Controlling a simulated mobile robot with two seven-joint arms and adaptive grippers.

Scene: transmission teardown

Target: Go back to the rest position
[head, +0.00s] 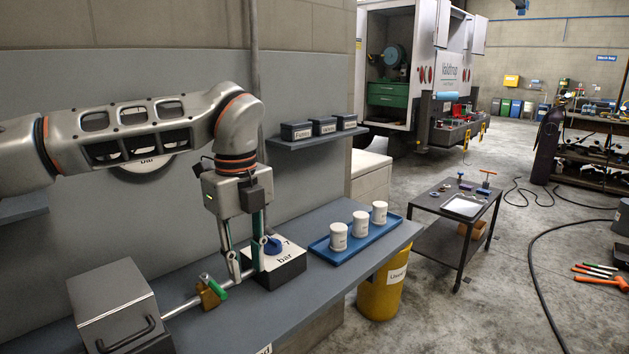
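My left arm comes in from the left above the grey workbench (317,275). My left gripper (246,270) points down over the bench, with its two fingers apart and nothing visible between them. It is between a pipe valve with a brown body (209,296) and green handle (219,289) and a black-and-white box (287,262) marked "7 bar" with a blue knob (272,246). The right finger overlaps the box's left side in the picture; I cannot tell if they touch. My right gripper is not in view.
A metal box (112,303) with a handle stands at the bench's left. A blue tray (378,234) holds three white canisters. A shelf (312,138) with dark bins is on the wall. A yellow bin (380,298) and black cart (432,212) stand right of the bench, with open floor beyond.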

